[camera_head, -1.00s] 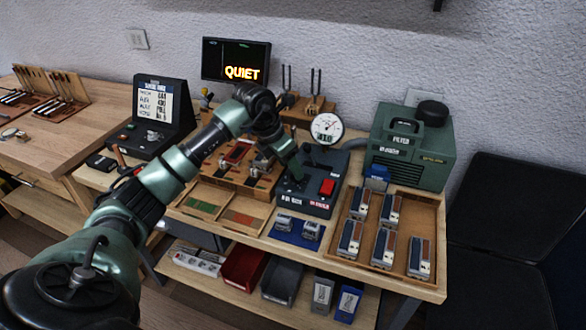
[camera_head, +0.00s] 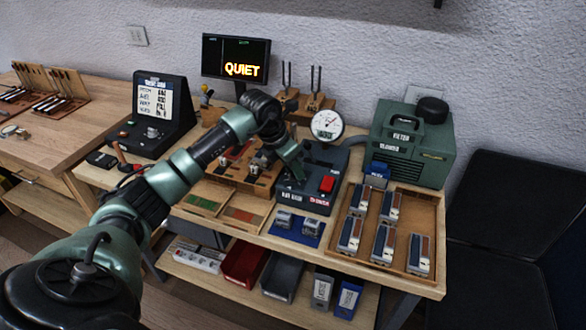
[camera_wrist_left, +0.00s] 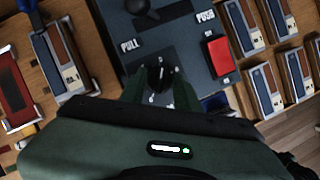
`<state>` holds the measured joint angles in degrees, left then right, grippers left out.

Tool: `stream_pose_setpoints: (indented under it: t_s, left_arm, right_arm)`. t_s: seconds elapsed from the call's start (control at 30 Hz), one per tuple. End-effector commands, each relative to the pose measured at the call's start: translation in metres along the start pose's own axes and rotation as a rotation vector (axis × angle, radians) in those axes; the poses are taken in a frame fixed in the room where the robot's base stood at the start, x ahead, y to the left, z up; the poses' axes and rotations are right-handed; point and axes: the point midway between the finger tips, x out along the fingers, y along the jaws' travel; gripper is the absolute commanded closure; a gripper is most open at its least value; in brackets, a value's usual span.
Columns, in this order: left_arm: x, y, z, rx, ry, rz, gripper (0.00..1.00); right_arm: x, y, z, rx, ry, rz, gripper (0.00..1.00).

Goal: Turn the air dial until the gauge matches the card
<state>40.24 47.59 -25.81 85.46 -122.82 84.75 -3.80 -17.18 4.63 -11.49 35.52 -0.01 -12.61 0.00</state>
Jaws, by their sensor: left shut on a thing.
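The air dial (camera_wrist_left: 160,76) is a small dark knob on a dark console (camera_wrist_left: 185,50), ringed by white marks. My left gripper (camera_wrist_left: 161,88) is shut on the knob, one green finger on each side. In the head view my left gripper (camera_head: 294,174) reaches down onto the console (camera_head: 318,200) and hides the dial. The round white gauge (camera_head: 327,125) stands behind the console; its needle is too small to read surely. A white panel with lines of text (camera_head: 155,98) shows on the black unit at left; I cannot tell whether it is the card. My right gripper is not in view.
A red button (camera_head: 327,184) sits beside the dial on the console. A wooden tray (camera_head: 397,270) of several blocks lies to the right, with a green machine (camera_head: 408,150) behind it. A monitor (camera_head: 236,60) reads "QUIET".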

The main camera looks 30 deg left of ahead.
Motion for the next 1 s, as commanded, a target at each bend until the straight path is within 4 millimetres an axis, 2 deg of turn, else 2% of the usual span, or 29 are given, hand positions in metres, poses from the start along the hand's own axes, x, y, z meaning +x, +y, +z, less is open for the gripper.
stream_pose_setpoints:
  t_s: [0.23,0.27,0.3,0.67,0.77,1.0]
  left_arm:
    - [-0.001,0.000,0.001,-0.005,-0.003,0.003,1.00]
    - [-0.001,0.000,0.001,-0.005,-0.003,0.003,0.60]
    - [-0.001,0.000,0.001,-0.005,-0.003,0.003,0.49]
    - [-0.002,0.001,0.001,-0.004,-0.002,0.003,0.48]
    - [-0.012,0.002,0.000,-0.004,-0.003,0.006,0.48]
    - [-0.053,0.001,0.001,-0.003,-0.006,0.006,0.48]
  right_arm:
    - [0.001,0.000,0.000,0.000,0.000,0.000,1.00]
    - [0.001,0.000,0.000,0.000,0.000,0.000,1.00]
    - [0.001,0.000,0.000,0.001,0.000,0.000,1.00]
    - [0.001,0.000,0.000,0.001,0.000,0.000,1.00]
    - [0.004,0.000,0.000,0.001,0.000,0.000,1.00]
    - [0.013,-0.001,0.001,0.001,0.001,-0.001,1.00]
